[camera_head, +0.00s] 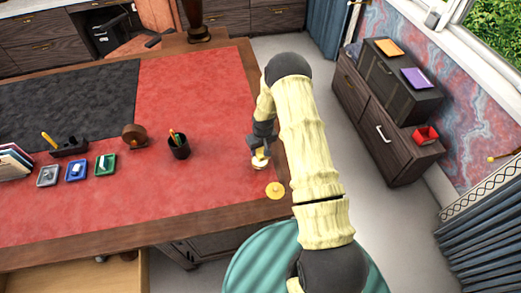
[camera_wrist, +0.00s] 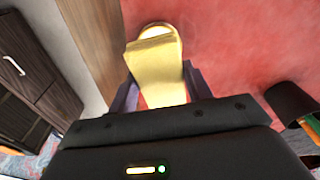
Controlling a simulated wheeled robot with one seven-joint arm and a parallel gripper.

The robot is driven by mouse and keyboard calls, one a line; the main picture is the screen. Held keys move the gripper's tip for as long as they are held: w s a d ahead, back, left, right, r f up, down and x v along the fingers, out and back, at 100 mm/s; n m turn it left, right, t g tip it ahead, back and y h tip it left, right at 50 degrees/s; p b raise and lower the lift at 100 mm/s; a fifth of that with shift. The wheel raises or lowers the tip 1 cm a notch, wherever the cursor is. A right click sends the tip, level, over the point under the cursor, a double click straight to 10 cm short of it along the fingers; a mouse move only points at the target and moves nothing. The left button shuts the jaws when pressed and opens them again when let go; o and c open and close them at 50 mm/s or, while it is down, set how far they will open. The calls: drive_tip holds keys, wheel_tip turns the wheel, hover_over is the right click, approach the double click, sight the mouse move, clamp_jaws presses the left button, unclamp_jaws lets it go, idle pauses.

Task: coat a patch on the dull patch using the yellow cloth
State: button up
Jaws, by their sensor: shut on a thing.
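My gripper (camera_head: 260,152) is low over the right edge of the red leather desk top (camera_head: 200,105). It is shut on the yellow cloth (camera_wrist: 156,70), a folded pad that fills the space between the fingers in the wrist view. The cloth's far end is over a round, shallow tin (camera_wrist: 155,31) with a pale inside and yellow rim, partly hidden by the cloth. I cannot tell if the cloth touches the contents. A flat yellow disc like a lid (camera_head: 275,190) lies just in front. I cannot clearly pick out the dull patch on the mottled red leather.
A dark pen cup (camera_head: 179,147) and a brown round object (camera_head: 134,135) stand left of my gripper. Small grey, blue and green trays (camera_head: 105,164) sit farther left. A dark mat (camera_head: 70,105) covers the back left. The red leather in front is mostly clear.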

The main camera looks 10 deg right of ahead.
drive_tip(key=shift+r+p, duration=0.3)
drive_tip(key=shift+r, duration=0.6)
drive_tip(key=shift+s+f, duration=0.1)
drive_tip(key=shift+s, duration=0.2)
drive_tip(key=s+r+m+b, duration=0.1)
drive_tip(key=s+b, duration=0.3)
drive_tip(key=s, duration=0.6)
drive_tip(key=shift+r+m+b, duration=0.15)
drive_tip(key=shift+m+b, duration=0.15)
drive_tip(key=shift+m, duration=0.5)
drive_tip(key=shift+w, duration=0.15)
